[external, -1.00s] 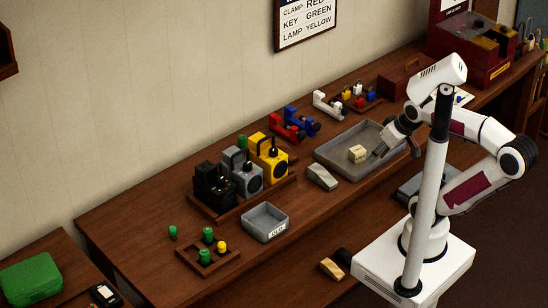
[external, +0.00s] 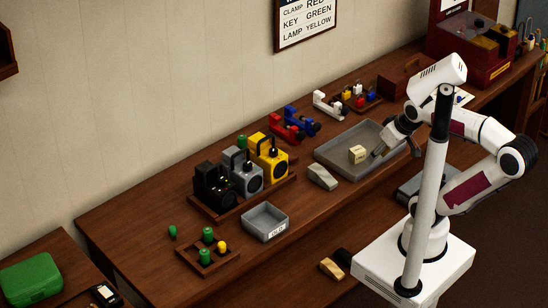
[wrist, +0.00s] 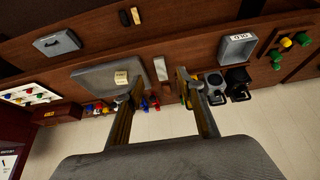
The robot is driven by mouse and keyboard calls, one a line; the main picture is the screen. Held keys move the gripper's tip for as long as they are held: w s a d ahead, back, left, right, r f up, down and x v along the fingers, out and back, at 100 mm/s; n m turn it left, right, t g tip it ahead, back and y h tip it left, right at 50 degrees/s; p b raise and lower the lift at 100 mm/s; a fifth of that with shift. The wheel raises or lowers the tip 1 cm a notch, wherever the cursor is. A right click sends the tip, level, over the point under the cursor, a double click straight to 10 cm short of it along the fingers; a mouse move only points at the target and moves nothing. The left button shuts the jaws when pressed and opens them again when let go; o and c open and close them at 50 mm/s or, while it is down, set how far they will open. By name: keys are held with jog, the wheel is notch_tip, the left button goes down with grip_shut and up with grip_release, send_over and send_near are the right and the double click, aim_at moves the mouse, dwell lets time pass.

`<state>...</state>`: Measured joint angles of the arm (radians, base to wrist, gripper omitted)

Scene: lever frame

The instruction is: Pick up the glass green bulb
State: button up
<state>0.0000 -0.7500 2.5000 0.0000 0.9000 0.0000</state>
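A green bulb (external: 173,231) stands alone on the bench at the left. Two more green bulbs, one at the back (external: 208,234) and one at the front (external: 204,256), stand in a small wooden rack (external: 185,257) with a yellow bulb (external: 222,247). Green and yellow bulbs (wrist: 285,42) also show at the right edge of the wrist view. I cannot tell which green bulb is glass. My gripper (wrist: 159,80) is open and empty, its fingers apart. In the external view it is over the large grey tray (external: 331,162), far right of the bulbs.
A cream block (external: 357,154) lies in the large tray. A small grey bin labelled OLD (external: 265,222) stands right of the rack. Black, grey and yellow lamp units (external: 268,160) stand behind it. Red and blue clamps (external: 290,128) are farther back. Bare bench lies around the rack.

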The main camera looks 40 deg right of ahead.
jog(key=w+a+r+n+t+y, duration=0.1)
jog(key=w+a+r+t+y, duration=0.15)
jog(key=w+a, duration=1.1)
jog(key=w+a+r+n+t+y, duration=0.15)
jog(key=w+a+y, duration=0.25)
jog(key=w+a, duration=1)
jog(key=s+a+f+t+h, duration=0.1)
jog(key=a+f, duration=0.5)
jog(key=a, duration=0.1)
jog(key=s+a+f+t+h, duration=0.1)
jog(key=s+a+f, duration=0.1)
jog(key=a+f, duration=0.4)
jog(key=s+a+f+t+h, duration=0.1)
jog(key=a+f+h, duration=0.1)
jog(key=a+f, duration=0.5)
jog(key=shift+s+a+m+t, duration=0.15)
jog(key=shift+a+m, duration=0.05)
jog(key=shift+a, duration=0.5)
jog(key=shift+s+a+m+t, duration=0.1)
jog(key=shift+a+m+t, duration=0.05)
jog(key=shift+a, duration=0.5)
jog(key=shift+s+a+f, duration=0.1)
jog(key=shift+s+f, duration=0.25)
jog(key=shift+f, duration=0.1)
